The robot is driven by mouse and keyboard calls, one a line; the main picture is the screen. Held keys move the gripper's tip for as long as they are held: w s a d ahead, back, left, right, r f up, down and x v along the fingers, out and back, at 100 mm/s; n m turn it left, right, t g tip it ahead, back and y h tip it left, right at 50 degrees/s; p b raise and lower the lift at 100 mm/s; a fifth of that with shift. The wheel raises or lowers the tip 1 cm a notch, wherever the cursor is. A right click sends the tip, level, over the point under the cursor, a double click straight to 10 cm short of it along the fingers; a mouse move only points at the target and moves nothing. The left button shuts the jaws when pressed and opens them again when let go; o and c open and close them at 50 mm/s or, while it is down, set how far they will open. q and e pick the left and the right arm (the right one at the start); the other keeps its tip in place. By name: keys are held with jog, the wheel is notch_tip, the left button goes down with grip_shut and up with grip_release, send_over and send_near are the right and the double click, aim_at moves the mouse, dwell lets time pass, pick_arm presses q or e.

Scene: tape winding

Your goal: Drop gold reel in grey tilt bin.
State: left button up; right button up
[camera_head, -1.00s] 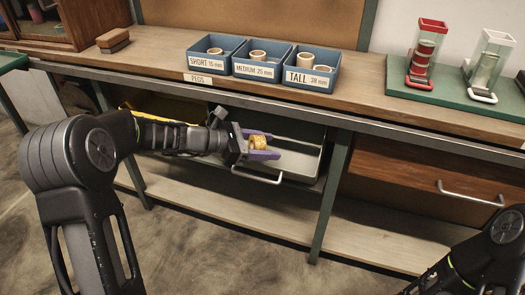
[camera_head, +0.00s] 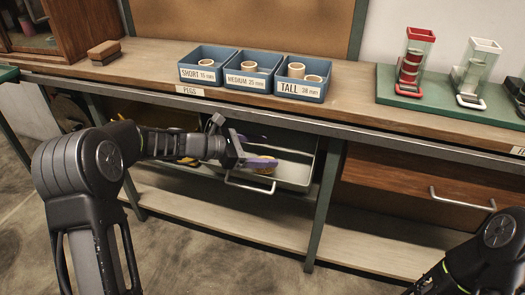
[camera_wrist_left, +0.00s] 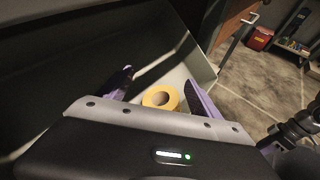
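The grey tilt bin (camera_head: 296,173) hangs tipped open under the bench, with a metal handle on its front. My left gripper (camera_head: 266,160), with purple fingers, reaches into the bin's opening. The gold reel (camera_wrist_left: 161,98) shows between the fingers in the left wrist view, with a gap on each side, so the gripper is open. The reel appears to lie on the bin's pale inside, below the fingers. In the head view only a sliver of the reel shows under the near finger. My right gripper is out of view; only part of that arm shows at lower right.
On the bench stand blue peg bins marked SHORT (camera_head: 208,72), MEDIUM (camera_head: 250,80) and TALL (camera_head: 303,88). A brown block (camera_head: 104,50) lies at left. Red and white dispensers (camera_head: 413,68) stand on a green board at right. A wooden drawer (camera_head: 400,180) is right of the bin.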

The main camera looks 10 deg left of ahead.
pick_arm(q)
jog(key=shift+o, duration=0.3)
jog(key=shift+a, duration=0.1)
jog(key=p+v, duration=0.2)
jog(key=v, duration=0.5)
jog(key=shift+s+a+r, duration=0.1)
jog(key=shift+a+r, duration=0.05)
jog(key=shift+s+a, duration=0.1)
jog(key=shift+a, duration=0.05)
dwell(0.7)
